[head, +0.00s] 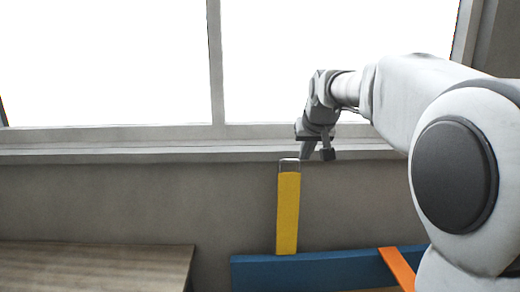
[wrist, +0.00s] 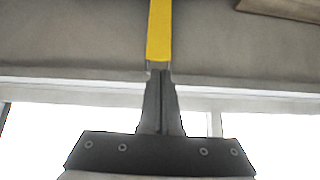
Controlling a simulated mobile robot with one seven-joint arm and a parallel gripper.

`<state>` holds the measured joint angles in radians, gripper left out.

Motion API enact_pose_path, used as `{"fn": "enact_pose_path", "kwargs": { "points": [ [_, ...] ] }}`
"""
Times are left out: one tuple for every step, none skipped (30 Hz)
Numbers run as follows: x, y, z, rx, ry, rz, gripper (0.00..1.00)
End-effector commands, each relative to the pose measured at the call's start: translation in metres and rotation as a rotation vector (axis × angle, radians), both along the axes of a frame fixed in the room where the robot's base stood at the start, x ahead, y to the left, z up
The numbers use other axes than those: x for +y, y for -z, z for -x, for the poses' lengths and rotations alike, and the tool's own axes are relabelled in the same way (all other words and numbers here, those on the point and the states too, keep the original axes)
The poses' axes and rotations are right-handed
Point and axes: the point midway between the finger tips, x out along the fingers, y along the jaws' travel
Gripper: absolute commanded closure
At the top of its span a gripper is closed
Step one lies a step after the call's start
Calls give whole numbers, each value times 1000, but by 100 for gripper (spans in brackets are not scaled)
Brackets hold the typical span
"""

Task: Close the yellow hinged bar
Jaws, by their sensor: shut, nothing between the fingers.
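The yellow hinged bar (head: 288,212) stands upright from a blue beam (head: 310,271) in the head view, with a grey metal piece at its top end. My gripper (head: 316,154) is at the bar's top end, slightly to its right. In the wrist view the yellow bar (wrist: 160,30) runs down from the top edge to the tips of my gripper (wrist: 158,75). The fingers are together with nothing between them. The tips look very close to the bar's end; I cannot tell whether they touch. The bar's hinge is not clearly visible.
An orange bar (head: 398,268) lies across the blue beam at the right. A wooden table top (head: 95,266) is at the lower left, with a gap before the beam. Behind are a grey wall (head: 130,200) and a window sill (head: 120,154).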

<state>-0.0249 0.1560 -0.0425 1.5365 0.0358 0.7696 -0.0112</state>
Motion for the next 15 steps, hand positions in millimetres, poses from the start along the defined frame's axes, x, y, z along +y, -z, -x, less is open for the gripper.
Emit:
{"fn": "enact_pose_path", "kwargs": {
  "points": [
    [0, -3, -24, -6, 0, 1, 100],
    [0, -4, -36, -13, 1, 2, 100],
    [0, -4, -53, -24, 1, 4, 100],
    [1, -4, -65, -31, 2, 5, 100],
    [1, -3, -77, -37, 1, 5, 100],
    [1, -1, -92, -45, 0, 8, 100],
    [2, 0, -103, -52, 0, 9, 100],
    [2, 2, -114, -59, 0, 10, 100],
    [3, 4, -127, -68, -1, 12, 100],
    [3, 7, -136, -74, -3, 13, 100],
    [4, 9, -144, -80, -3, 15, 100],
    [5, 12, -154, -86, -4, 16, 100],
    [5, 14, -161, -91, -4, 18, 100],
    [5, 16, -167, -96, -5, 18, 100],
    [6, 18, -173, -101, -6, 20, 100]
  ]
}}
